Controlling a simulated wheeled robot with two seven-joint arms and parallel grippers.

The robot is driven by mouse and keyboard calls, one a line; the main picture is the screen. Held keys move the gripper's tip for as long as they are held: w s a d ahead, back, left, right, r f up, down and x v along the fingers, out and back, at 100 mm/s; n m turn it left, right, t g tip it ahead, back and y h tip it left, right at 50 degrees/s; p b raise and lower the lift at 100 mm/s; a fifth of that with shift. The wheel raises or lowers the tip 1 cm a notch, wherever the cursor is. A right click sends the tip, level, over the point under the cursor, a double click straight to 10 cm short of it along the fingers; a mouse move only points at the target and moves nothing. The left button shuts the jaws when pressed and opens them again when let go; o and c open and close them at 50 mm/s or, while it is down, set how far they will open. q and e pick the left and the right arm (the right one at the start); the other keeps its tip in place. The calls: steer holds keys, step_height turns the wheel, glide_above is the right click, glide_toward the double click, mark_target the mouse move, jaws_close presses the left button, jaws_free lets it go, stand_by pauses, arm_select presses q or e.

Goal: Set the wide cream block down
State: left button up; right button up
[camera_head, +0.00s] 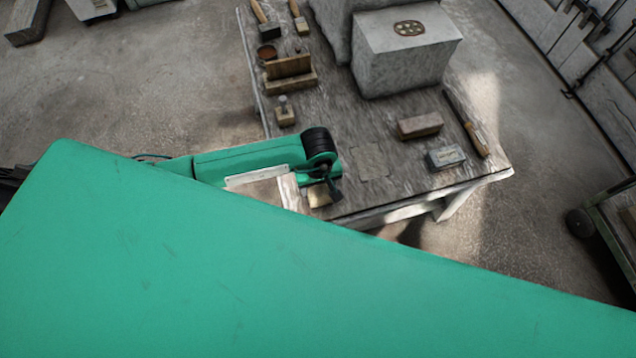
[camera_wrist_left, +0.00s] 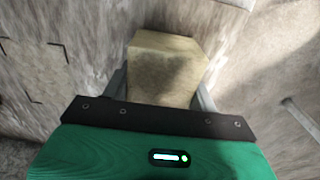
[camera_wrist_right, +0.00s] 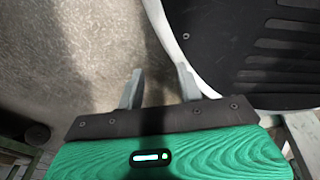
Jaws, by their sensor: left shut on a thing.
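The wide cream block (camera_wrist_left: 165,68) is between the fingers of my left gripper (camera_wrist_left: 162,88) in the left wrist view. In the head view, the left gripper (camera_head: 325,182) is at the near left edge of the worktable (camera_head: 400,165). Part of the block (camera_head: 319,196) shows just below it, the rest hidden by the gripper. I cannot tell whether the block touches the tabletop. My right gripper (camera_wrist_right: 160,88) has its fingers apart and empty in the right wrist view, over the floor.
A big grey stone block (camera_head: 405,60) stands at the back of the table. A brown brick (camera_head: 420,125), a small grey box (camera_head: 445,158) and a long tool (camera_head: 466,125) lie at the right. Wooden items (camera_head: 289,72) line the left edge. A faint squarish patch (camera_head: 370,162) of tabletop is bare.

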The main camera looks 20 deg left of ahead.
steer(key=shift+w, duration=0.15)
arm_select(q)
steer(key=o, duration=1.6)
steer(key=shift+f, duration=0.1)
step_height(320, 180, up, 3)
steer(key=shift+r, duration=0.15)
step_height(320, 180, up, 8)
steer(key=shift+f+b, duration=0.1)
steer(key=shift+b, duration=0.4)
steer(key=shift+r, duration=0.6)
arm_select(e)
steer(key=shift+w+a+r, duration=0.25)
steer(key=shift+w+r, duration=0.25)
steer(key=shift+w, duration=0.1)
steer(key=shift+w+a+r, duration=0.25)
steer(key=shift+w+r, duration=0.2)
steer(key=shift+w, duration=0.1)
